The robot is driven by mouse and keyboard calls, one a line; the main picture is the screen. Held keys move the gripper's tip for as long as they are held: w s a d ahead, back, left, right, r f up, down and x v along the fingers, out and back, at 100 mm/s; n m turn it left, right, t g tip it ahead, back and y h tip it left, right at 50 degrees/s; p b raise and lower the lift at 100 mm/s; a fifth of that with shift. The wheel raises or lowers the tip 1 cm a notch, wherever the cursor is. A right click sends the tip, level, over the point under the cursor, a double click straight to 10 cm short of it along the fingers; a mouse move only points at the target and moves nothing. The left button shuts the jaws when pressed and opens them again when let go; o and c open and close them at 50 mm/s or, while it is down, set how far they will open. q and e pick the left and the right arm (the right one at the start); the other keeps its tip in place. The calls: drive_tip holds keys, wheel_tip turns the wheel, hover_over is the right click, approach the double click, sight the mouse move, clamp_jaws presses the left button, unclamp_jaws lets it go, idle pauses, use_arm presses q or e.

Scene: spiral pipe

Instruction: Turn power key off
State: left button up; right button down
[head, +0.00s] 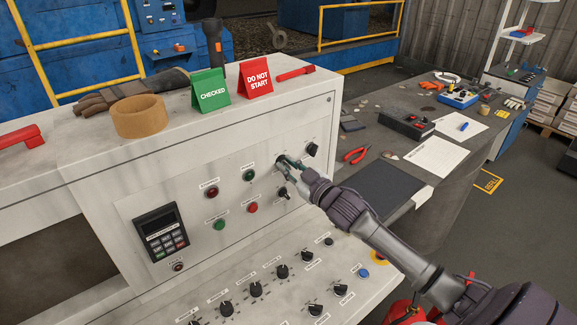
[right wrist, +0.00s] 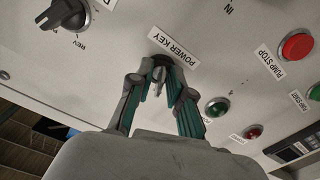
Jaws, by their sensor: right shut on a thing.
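The power key (right wrist: 159,77) sits in its round dark lock on the white control panel (head: 138,210), beside a label reading POWER KEY (right wrist: 173,46). My right gripper (head: 286,166) reaches the panel's upper right part from the right. In the right wrist view its green-padded fingers (right wrist: 161,72) are shut on the key, one on each side. The fingers hide most of the key in the head view. The key's exact turn angle is hard to tell. My left gripper is not in view.
A black rotary knob (head: 312,149) is close by on the right, and a black switch (head: 284,193) is just below. Green and red lamps or buttons (head: 252,207) lie to the left. CHECKED (head: 211,91) and DO NOT START (head: 256,79) signs stand on top.

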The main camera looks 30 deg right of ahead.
drive_tip(key=shift+n, duration=1)
drive_tip(key=c, duration=1.4)
unclamp_jaws()
drive_tip(key=shift+o, duration=0.2)
drive_tip(key=s, duration=1.2)
drive_tip(key=shift+d, duration=0.45)
